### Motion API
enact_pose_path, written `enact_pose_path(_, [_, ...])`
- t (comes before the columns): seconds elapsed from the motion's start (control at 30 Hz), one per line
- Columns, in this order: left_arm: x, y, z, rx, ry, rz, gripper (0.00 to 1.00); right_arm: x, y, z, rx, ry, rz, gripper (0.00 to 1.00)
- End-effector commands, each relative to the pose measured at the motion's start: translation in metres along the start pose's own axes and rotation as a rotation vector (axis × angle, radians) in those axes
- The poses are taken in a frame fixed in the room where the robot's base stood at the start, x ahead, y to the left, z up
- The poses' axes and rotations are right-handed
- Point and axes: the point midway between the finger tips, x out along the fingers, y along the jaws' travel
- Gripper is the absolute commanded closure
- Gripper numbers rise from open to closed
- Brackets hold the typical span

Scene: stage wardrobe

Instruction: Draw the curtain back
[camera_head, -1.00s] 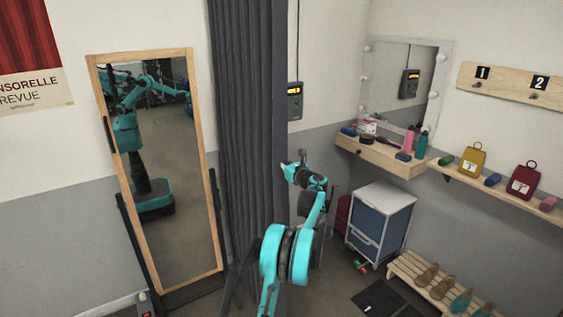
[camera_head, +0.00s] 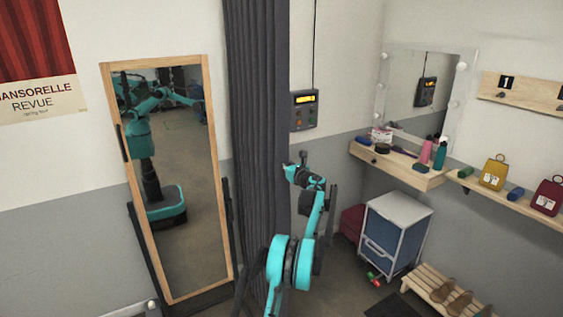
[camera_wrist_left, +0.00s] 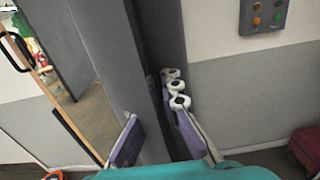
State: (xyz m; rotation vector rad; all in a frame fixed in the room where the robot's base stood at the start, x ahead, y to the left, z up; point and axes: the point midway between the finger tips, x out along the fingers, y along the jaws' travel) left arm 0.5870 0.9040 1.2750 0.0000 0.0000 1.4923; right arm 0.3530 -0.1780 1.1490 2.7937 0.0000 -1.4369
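The dark grey curtain (camera_head: 258,130) hangs in a tall, narrow pleated bundle at the middle of the head view, just right of the mirror. My left gripper (camera_head: 298,163) is at its right-hand edge, at about mid-height. In the left wrist view the curtain (camera_wrist_left: 118,60) hangs ahead of the gripper (camera_wrist_left: 160,140), whose two purple-grey finger pads are well apart. The curtain's near edge lies between the fingers; whether they touch it is unclear. White ring-shaped parts show by the right finger. My right gripper is not in view, apart from a possible arm reflection.
A wood-framed standing mirror (camera_head: 108,120) is close to the curtain's left. A wall control box (camera_head: 304,109) is right of the curtain. Further right are a vanity shelf (camera_head: 398,170), a blue-fronted drawer cart (camera_head: 380,232) and a low slatted rack (camera_head: 425,290).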

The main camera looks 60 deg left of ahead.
Motion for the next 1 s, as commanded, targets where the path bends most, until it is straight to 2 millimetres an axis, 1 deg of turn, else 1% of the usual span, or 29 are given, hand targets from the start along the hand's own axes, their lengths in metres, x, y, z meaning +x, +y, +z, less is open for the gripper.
enact_pose_path(0.03, [0.000, 0.000, 0.000, 0.001, 0.000, 0.001, 0.94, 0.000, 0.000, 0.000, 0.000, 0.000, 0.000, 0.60])
enact_pose_path(0.07, [0.000, 0.000, 0.000, 0.001, 0.000, 0.001, 0.86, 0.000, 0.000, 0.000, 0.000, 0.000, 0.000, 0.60])
enact_pose_path(0.1, [0.000, 0.000, 0.000, 0.001, 0.000, 0.001, 0.75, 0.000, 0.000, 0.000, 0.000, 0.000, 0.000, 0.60])
enact_pose_path(0.13, [0.000, 0.000, 0.000, 0.001, 0.000, 0.001, 0.72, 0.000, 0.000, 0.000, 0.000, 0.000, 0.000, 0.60])
enact_pose_path(0.4, [-0.001, 0.000, 0.000, 0.000, 0.000, 0.000, 0.72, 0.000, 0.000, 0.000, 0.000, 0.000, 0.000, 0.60])
enact_pose_path(0.47, [-0.003, 0.000, 0.000, 0.000, 0.000, 0.000, 0.72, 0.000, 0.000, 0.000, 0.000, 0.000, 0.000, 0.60])
enact_pose_path(0.53, [-0.009, -0.001, 0.001, 0.000, 0.000, -0.001, 0.72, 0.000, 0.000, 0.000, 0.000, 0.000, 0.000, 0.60])
enact_pose_path(0.67, [-0.032, -0.001, 0.001, 0.000, 0.000, -0.003, 0.72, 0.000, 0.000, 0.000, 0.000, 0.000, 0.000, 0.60])
enact_pose_path(0.9, [-0.085, -0.001, 0.000, 0.000, 0.000, -0.003, 0.72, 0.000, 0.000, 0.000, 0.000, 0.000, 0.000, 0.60])
enact_pose_path(1.0, [-0.101, -0.001, 0.000, 0.000, 0.000, -0.001, 0.72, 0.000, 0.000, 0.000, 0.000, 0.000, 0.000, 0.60])
